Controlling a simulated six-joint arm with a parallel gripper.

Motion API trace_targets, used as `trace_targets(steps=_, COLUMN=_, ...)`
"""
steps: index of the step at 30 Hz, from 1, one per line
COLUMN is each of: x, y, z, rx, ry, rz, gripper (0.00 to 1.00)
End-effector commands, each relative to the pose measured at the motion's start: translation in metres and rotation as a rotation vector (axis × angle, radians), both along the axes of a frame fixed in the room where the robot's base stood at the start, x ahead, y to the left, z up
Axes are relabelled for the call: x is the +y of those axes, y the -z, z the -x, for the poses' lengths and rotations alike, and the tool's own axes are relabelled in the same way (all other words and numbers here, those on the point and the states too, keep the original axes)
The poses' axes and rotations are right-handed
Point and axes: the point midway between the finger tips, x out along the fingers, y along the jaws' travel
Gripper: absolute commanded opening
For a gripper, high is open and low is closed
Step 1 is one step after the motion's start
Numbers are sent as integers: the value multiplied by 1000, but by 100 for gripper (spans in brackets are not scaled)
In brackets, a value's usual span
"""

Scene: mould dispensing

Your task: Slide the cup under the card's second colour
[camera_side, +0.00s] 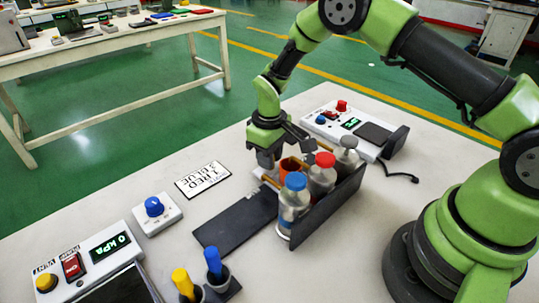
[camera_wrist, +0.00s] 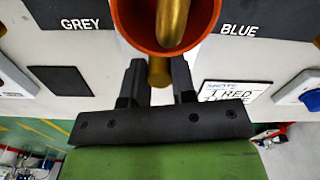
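The orange cup (camera_side: 290,165) stands at the middle of the bottle rack, in front of the red-capped bottle (camera_side: 322,175). In the wrist view the cup (camera_wrist: 150,40) is between the GREY and BLUE labels, covering the spot between them. A brass rod (camera_wrist: 172,22) shows over its mouth. My gripper (camera_wrist: 159,75) has its fingers closed against the cup's brass handle (camera_wrist: 160,72). The card (camera_side: 203,180) reads 1 RED, with BLUE below it. The blue-capped bottle (camera_side: 293,205) is at the rack's near end, the grey-topped bottle (camera_side: 345,160) at the far end.
A dark strip (camera_side: 238,218) lies clear on the blue bottle's side. A blue-knob box (camera_side: 157,213) and a kPa panel (camera_side: 95,260) are at the left. Another control box (camera_side: 350,130) is behind.

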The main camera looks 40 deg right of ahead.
Motion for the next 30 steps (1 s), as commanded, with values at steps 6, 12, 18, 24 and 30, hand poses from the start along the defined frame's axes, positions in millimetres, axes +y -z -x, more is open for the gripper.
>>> trace_targets(steps=6, x=21, y=0, z=0, rx=1, ry=-6, rz=-1, gripper=0)
trace_targets(steps=12, x=63, y=0, z=0, rx=0, ry=-6, rz=-1, gripper=0)
trace_targets(steps=18, x=77, y=0, z=0, rx=0, ry=-1, rz=-1, gripper=0)
trace_targets(steps=24, x=76, y=0, z=0, rx=0, ry=-1, rz=-1, gripper=0)
trace_targets(steps=30, x=76, y=0, z=0, rx=0, ry=0, rz=-1, gripper=50)
